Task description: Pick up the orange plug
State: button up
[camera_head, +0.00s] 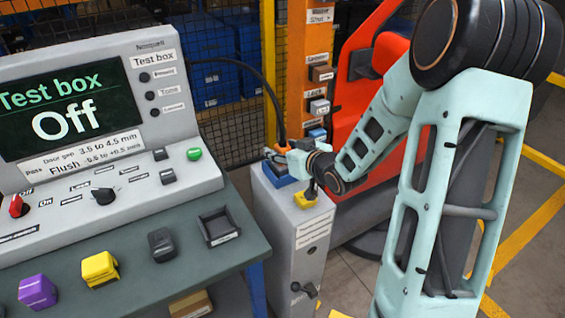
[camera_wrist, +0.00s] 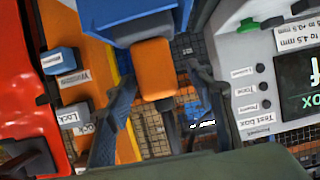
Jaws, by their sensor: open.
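The orange plug (camera_wrist: 153,70) shows in the middle of the wrist view, a blocky piece up against a blue block (camera_wrist: 128,20). The dark fingers of my gripper (camera_wrist: 161,78) are open on either side of the plug, with a gap showing at each side. In the head view my gripper (camera_head: 277,155) is over the blue block (camera_head: 281,173) on the grey pedestal (camera_head: 285,245). A small orange patch shows at the gripper there, mostly hidden by it.
A yellow piece (camera_head: 305,200) with a dark knob stands close by on the pedestal. The test box (camera_head: 90,110), its screen reading "Off", stands left on a bench with purple (camera_head: 37,291), yellow (camera_head: 100,268) and dark (camera_head: 162,245) blocks. An orange post (camera_head: 309,70) and red door (camera_head: 375,60) stand behind.

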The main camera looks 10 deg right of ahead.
grip_shut()
jog(key=shift+r, duration=0.1)
dwell(0.3)
